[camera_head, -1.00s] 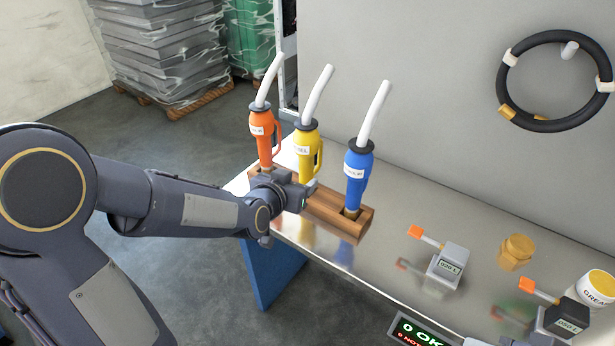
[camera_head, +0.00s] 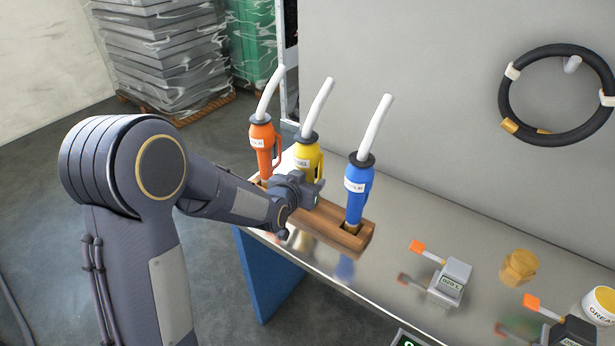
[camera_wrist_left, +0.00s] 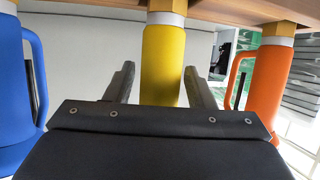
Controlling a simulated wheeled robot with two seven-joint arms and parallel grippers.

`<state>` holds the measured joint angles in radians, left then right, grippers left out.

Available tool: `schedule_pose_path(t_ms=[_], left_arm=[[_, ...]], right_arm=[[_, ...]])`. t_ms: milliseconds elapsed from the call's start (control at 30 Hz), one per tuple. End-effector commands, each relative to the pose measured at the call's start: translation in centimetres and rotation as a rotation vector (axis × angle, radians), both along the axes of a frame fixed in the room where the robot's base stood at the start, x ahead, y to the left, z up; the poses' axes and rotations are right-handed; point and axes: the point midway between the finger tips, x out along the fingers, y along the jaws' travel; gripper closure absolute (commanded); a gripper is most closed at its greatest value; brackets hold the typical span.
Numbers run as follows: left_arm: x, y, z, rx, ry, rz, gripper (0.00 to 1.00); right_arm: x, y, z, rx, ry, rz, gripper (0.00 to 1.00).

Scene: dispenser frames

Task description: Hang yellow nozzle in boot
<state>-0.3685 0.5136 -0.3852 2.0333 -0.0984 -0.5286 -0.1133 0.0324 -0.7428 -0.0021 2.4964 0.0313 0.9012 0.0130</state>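The yellow nozzle (camera_head: 308,158) stands upright in the wooden block (camera_head: 325,225), between the orange nozzle (camera_head: 263,140) and the blue nozzle (camera_head: 357,190). My left gripper (camera_head: 312,190) is low at its front, partly hiding its lower body. In the left wrist view, which appears upside down, the yellow nozzle (camera_wrist_left: 162,60) stands between the two fingers of my left gripper (camera_wrist_left: 161,88), with a narrow gap on each side. Its spout end meets the wooden block (camera_wrist_left: 225,10). My right gripper is not in view.
The orange and blue nozzles stand close on either side of my left gripper. A black hose coil (camera_head: 510,112) hangs on the wall.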

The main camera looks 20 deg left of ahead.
Motion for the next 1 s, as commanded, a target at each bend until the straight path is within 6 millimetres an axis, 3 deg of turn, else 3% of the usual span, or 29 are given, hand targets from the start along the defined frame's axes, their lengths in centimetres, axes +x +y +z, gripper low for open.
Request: schedule_pose_path(t_ms=[33, 367, 833, 1000], left_arm=[[0.0, 0.0, 0.0, 0.000, 0.000, 0.000, 0.57], [0.0, 0.0, 0.0, 0.000, 0.000, 0.000, 1.00], [0.1, 0.0, 0.5, -0.001, -0.008, 0.000, 1.00], [0.1, 0.0, 1.7, -0.001, -0.012, 0.000, 1.00]], right_arm=[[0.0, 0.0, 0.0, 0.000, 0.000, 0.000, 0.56], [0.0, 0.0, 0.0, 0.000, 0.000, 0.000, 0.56], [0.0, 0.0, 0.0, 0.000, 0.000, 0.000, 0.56], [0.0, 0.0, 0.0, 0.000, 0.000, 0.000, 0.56]])
